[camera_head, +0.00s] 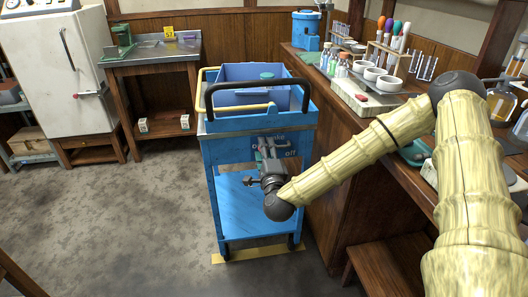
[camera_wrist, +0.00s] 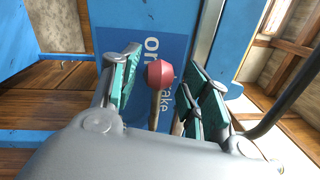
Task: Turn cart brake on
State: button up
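The blue cart (camera_head: 258,140) stands beside the long bench, with a blue brake label on its end panel. In the head view the word "off" and part of "brake" can be read. My gripper (camera_head: 268,150) is at this panel and covers part of the label. In the wrist view the label (camera_wrist: 150,55) shows "on" and part of "brake". A brake lever with a red knob (camera_wrist: 160,73) stands between the fingers of my gripper (camera_wrist: 158,90). The fingers are apart, with visible gaps beside the knob. The lever's lower end is hidden by my gripper.
The cart has a black handle (camera_head: 258,88) above the panel and a purple-blue bin (camera_head: 245,97) on top. The wooden bench (camera_head: 335,150) with glassware is close on the right. A yellow floor strip (camera_head: 258,252) lies under the cart. Open floor (camera_head: 120,220) is at left.

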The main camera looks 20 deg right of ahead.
jog(key=shift+s+a, duration=0.1)
jog(key=v, duration=0.7)
dwell(0.4)
jog(key=shift+s+f, duration=0.1)
jog(key=shift+f, duration=0.05)
dwell(0.6)
jog(key=s+a+f+n+g+y, duration=0.35)
jog(key=a+f+n, duration=0.2)
jog(key=f, duration=0.35)
jog(key=s+a+f+n+g+y, duration=0.2)
jog(key=s+a+f+n+y, duration=0.15)
jog(key=a+f, duration=0.4)
jog(key=s+f+n+g, duration=0.85)
jog(key=s+f, duration=0.75)
jog(key=s, duration=0.2)
jog(key=s+d+f+n+g+h, duration=0.1)
jog(key=s+d+f+n+g, duration=0.15)
jog(key=s, duration=0.45)
jog(key=s+d+f+n+g+h, duration=0.1)
jog(key=s+d+f+n+g, duration=0.15)
jog(key=s, duration=0.45)
notch_tip(320, 180, up, 22)
jog(key=p, duration=2.1)
jog(key=shift+d+f, duration=0.25)
jog(key=shift+d, duration=0.15)
